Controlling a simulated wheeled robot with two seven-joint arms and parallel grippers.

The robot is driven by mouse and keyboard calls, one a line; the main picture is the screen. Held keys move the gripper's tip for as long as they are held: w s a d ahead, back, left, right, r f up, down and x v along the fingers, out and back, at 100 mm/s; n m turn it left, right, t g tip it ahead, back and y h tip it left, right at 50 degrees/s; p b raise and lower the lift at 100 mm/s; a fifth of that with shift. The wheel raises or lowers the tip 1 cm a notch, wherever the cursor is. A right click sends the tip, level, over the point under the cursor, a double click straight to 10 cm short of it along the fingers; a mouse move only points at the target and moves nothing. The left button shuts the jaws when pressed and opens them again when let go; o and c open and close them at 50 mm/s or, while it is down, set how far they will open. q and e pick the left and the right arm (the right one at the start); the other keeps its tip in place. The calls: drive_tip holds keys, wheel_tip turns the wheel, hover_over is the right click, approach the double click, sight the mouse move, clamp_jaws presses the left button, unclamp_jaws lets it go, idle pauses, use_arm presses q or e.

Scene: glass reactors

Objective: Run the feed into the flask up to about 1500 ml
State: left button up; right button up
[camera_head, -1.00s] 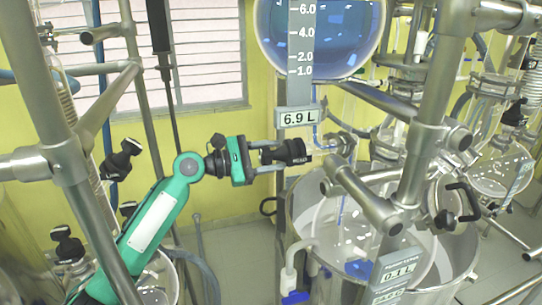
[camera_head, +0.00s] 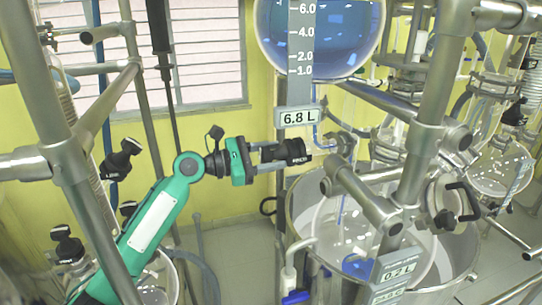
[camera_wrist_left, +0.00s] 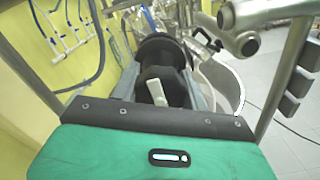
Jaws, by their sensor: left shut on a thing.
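The feed vessel (camera_head: 345,40) at the top holds blue liquid, and its display (camera_head: 299,117) reads 6.8 L. A thin blue stream runs below it into the round glass flask (camera_head: 330,228), where a small blue pool (camera_head: 357,265) lies at the bottom. The flask's display (camera_head: 398,269) reads 0.2 L. My left gripper (camera_head: 285,152) is shut on a black valve knob (camera_head: 294,151) below the feed vessel. The knob also shows between the fingers in the left wrist view (camera_wrist_left: 160,85). My right gripper is not in view.
The flask sits in a round metal bath (camera_head: 297,205). Steel frame posts (camera_head: 425,110) and clamps stand close in front of it. Another glass flask (camera_head: 500,170) hangs at the right. A barred window (camera_head: 205,50) is behind on the yellow wall.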

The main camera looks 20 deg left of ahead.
use_arm(q)
drive_tip(key=o, duration=1)
drive_tip(key=b+v, duration=0.7)
drive_tip(key=v, duration=0.6)
drive_tip(key=shift+s+a, duration=0.2)
drive_tip(key=shift+a, duration=0.15)
